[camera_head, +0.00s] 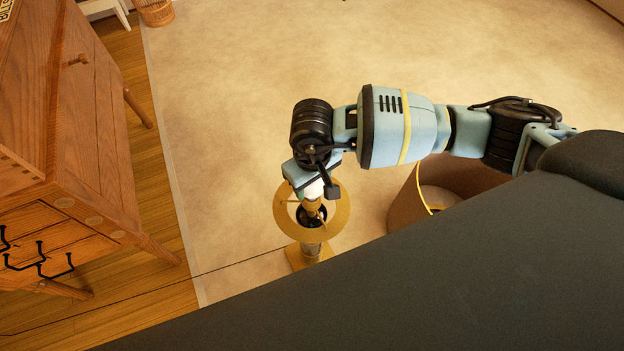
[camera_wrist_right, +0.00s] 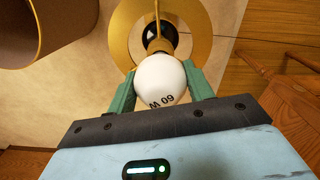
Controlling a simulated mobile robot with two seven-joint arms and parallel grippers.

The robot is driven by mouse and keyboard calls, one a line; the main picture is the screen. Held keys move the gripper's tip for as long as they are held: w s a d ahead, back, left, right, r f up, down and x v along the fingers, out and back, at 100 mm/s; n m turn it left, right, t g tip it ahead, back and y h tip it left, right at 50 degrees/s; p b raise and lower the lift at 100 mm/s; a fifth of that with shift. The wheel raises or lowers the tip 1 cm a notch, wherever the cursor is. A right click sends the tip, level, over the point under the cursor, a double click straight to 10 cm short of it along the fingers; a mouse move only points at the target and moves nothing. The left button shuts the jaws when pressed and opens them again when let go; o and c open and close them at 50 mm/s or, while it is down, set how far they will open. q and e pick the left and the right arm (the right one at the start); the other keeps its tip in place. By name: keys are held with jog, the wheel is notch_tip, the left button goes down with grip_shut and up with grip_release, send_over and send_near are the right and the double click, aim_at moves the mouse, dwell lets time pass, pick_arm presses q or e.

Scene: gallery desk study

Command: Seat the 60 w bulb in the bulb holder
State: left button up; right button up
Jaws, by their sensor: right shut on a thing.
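The white 60 w bulb (camera_wrist_right: 162,82) is between the green fingers of my right gripper (camera_wrist_right: 160,92) in the right wrist view, its printed "60 W" upside down. It also shows as a small white patch (camera_head: 315,189) in the head view, under my right gripper (camera_head: 319,184). The bulb's brass cap points toward the black bulb holder (camera_wrist_right: 154,33) inside the lamp's gold ring (camera_wrist_right: 122,38). In the head view the holder (camera_head: 303,214) sits at the centre of the ring (camera_head: 341,213). I cannot tell whether cap and holder touch. My left gripper is out of view.
A brown lampshade (camera_head: 403,212) stands on the pale rug (camera_head: 240,90), right of the lamp. A wooden cabinet (camera_head: 95,140) with black handles is at the left. A dark surface fills the lower right. A thin cord runs across the floor by the lamp base.

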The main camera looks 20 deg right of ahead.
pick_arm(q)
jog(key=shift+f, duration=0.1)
pick_arm(e)
jog(key=shift+f, duration=0.1)
jog(key=o, duration=0.9)
notch_tip(320, 180, up, 3)
jog(key=shift+r, duration=0.1)
notch_tip(320, 180, up, 4)
jog(key=shift+f, duration=0.2)
jog(key=shift+r, duration=0.55)
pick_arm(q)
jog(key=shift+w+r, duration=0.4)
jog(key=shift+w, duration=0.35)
